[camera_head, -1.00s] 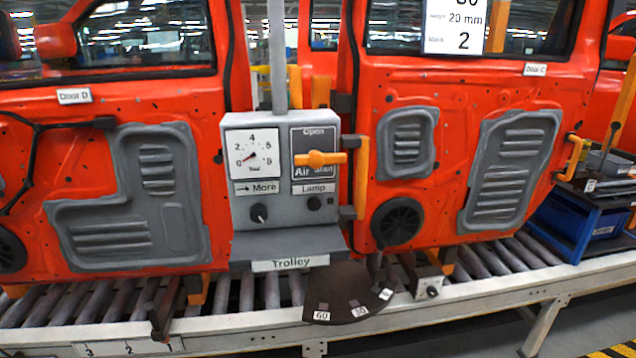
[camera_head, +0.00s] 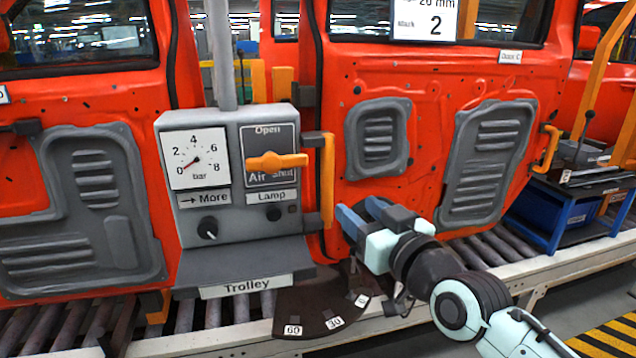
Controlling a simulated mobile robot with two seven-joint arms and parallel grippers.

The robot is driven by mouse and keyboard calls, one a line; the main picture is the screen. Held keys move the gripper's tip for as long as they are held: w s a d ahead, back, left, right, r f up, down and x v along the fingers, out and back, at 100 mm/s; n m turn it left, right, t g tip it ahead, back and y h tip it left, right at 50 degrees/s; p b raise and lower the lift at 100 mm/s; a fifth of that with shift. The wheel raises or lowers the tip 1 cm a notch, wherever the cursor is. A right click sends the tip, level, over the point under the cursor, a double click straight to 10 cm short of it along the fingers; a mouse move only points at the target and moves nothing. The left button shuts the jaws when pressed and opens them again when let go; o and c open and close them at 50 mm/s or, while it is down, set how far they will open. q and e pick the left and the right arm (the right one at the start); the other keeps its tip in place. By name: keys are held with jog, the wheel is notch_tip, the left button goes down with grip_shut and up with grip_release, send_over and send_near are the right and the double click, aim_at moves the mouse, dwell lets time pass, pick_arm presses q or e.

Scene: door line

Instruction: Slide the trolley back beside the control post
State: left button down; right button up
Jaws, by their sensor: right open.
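The control post is a grey box (camera_head: 248,228) on a grey pole, with a gauge reading near 0, an orange Air lever (camera_head: 277,161) lying level and knobs. Its lower shelf bears a "Trolley" label (camera_head: 246,286). An upright orange handle (camera_head: 328,180) stands on dark brackets at the box's right side. At far right is a blue-framed cart (camera_head: 547,238) holding a blue bin; I cannot tell whether this is the trolley. My right gripper (camera_head: 359,214) is open and empty, its blue fingers just right of the orange handle's lower end. My left gripper is not in view.
Red doors stand behind the post on a roller conveyor (camera_head: 489,252). Door C (camera_head: 440,75) has its own orange handle (camera_head: 548,147). A dark curved plate (camera_head: 315,305) marked 60 and 30 sits below the box. Yellow-black floor stripes (camera_head: 605,343) show at lower right.

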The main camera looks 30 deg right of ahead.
aim_at(330, 186)
jog(key=w+p, duration=0.1)
jog(key=w, duration=0.3)
jog(key=w+p, duration=0.1)
jog(key=w, duration=0.3)
jog(key=w+p, duration=0.1)
jog(key=w, duration=0.3)
jog(key=shift+w+d+p, duration=0.15)
jog(key=shift+d+p, duration=0.15)
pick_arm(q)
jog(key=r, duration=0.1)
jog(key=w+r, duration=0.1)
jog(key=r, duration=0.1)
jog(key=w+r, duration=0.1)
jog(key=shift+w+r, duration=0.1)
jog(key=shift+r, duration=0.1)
pick_arm(e)
grip_shut()
